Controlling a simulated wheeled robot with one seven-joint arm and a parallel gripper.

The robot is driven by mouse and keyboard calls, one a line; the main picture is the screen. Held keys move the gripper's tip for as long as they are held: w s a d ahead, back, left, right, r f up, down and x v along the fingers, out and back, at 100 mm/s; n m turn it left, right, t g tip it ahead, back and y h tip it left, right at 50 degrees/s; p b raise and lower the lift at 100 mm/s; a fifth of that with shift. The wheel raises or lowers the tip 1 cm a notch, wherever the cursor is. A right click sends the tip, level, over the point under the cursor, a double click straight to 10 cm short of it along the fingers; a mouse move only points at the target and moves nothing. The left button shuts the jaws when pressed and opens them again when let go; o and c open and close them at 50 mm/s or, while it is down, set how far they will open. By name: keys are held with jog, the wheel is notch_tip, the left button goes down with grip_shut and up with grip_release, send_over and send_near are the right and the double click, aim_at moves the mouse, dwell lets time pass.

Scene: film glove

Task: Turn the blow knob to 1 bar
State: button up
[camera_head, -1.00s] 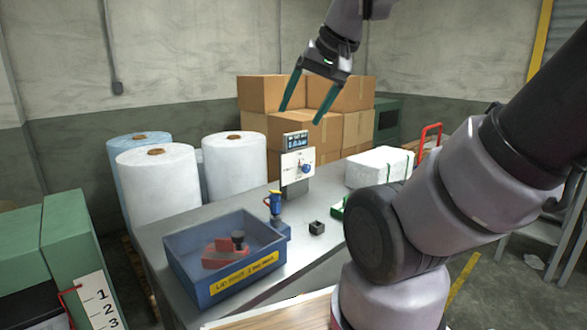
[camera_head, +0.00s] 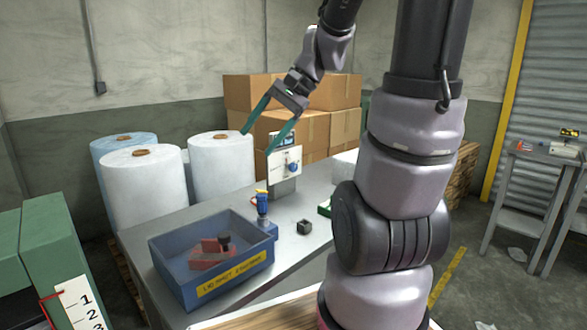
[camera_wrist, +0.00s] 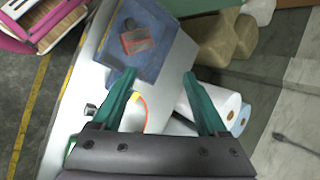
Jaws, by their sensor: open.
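The blow knob (camera_head: 292,168) is a small blue knob on a white panel (camera_head: 279,163) with a small display (camera_head: 285,140) above it, standing on the grey table. The scale markings are too small to read. My gripper (camera_head: 255,142), with two green fingers, is open and empty. In the head view it hangs above the table, up and left of the panel, with one fingertip overlapping the panel's top. In the wrist view my gripper (camera_wrist: 160,78) points down over the table with the fingers wide apart; I cannot make out the knob there.
A blue bin (camera_head: 165,262) with a red tool inside stands at the table's front left. White rolls (camera_head: 220,170) and cardboard boxes (camera_head: 313,130) stand behind.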

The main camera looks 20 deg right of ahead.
jog(key=w+d+f+m+t+y, duration=0.1)
jog(key=w+d+f+m+y, duration=0.1)
jog(key=w+f+m+y, duration=0.45)
jog(key=m+t+h, duration=0.7)
jog(key=m+t, duration=0.6)
jog(key=m, duration=0.2)
send_near(295, 167)
jog(key=shift+n, duration=0.25)
jog(key=x, duration=1)
jog(key=shift+w+a, duration=0.1)
jog(key=shift+w, duration=0.25)
grip_shut()
